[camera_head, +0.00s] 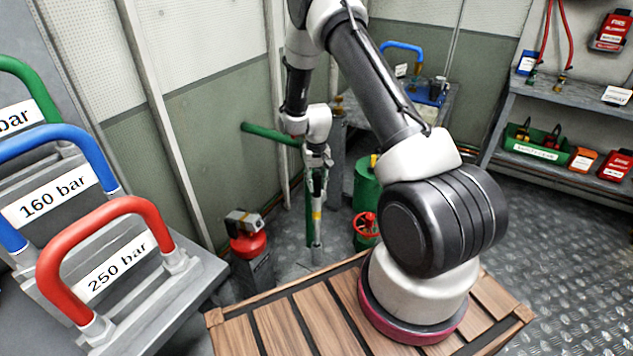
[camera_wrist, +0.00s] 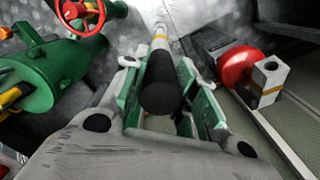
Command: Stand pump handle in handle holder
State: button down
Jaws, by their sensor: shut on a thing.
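My gripper (camera_head: 318,162) is shut on the pump handle (camera_head: 317,205), a slim pale rod with a yellow band, and holds it roughly upright, pointing down. In the wrist view the handle (camera_wrist: 160,88) shows its black grip end between the green-padded fingers (camera_wrist: 165,105), and its pale shaft runs away toward the floor.
A red rounded unit (camera_head: 250,246) with a metal block on top stands left of the handle; it also shows in the wrist view (camera_wrist: 237,68). A green tank (camera_head: 367,183) and red handwheel (camera_head: 366,224) stand to the right. A green pipe (camera_head: 268,134) sticks out behind.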

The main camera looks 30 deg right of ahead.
aim_at(316, 206)
jog(key=shift+f, duration=6.05)
jog(key=c, duration=1.1)
grip_release()
jog(key=shift+o, duration=0.2)
notch_tip(316, 206, up, 12)
jog(key=shift+r, duration=0.1)
